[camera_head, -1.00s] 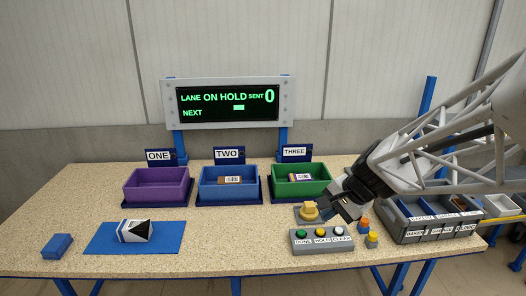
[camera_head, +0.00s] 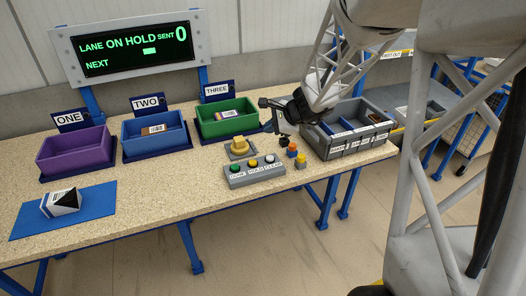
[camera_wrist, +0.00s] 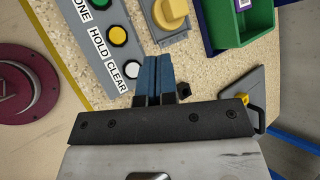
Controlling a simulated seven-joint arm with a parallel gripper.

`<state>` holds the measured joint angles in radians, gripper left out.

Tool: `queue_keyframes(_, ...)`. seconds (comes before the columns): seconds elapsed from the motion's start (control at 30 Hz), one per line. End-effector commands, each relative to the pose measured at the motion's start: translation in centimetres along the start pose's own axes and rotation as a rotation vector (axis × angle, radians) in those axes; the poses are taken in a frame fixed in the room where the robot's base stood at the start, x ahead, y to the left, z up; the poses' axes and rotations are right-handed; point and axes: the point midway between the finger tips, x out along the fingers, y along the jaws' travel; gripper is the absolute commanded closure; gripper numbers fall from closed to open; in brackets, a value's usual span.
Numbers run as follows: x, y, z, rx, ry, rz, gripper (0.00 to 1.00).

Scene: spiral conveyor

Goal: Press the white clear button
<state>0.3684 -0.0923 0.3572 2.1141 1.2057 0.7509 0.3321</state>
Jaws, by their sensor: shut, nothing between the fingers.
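The white clear button (camera_head: 270,159) is the right-hand button on a grey button box (camera_head: 240,180). It is labelled CLEAR and sits beside the yellow hold button (camera_head: 253,163) and the green done button (camera_head: 235,169). In the wrist view the white button (camera_wrist: 134,70) shows just left of the blue fingertips of my gripper (camera_wrist: 157,62). My gripper (camera_head: 282,141) is shut and empty, a little behind and to the right of the white button in the head view. I cannot tell its exact height above the box.
A yellow knob (camera_head: 240,145) on a grey plate stands behind the box. Small orange-and-yellow pieces (camera_head: 299,161) stand at its right. The purple (camera_head: 75,152), blue (camera_head: 154,135) and green bins (camera_head: 226,119) stand farther back. A grey divided tray (camera_head: 350,145) stands at the right.

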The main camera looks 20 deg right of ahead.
Motion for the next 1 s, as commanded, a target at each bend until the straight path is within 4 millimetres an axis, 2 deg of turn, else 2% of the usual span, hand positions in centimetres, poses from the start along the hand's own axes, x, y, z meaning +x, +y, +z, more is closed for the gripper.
queue_keyframes(0.57,0.3,0.2,-0.3,0.003,0.0,0.0,1.0)
queue_keyframes(1.0,2.8,2.1,-2.0,0.004,-0.001,0.001,1.0)
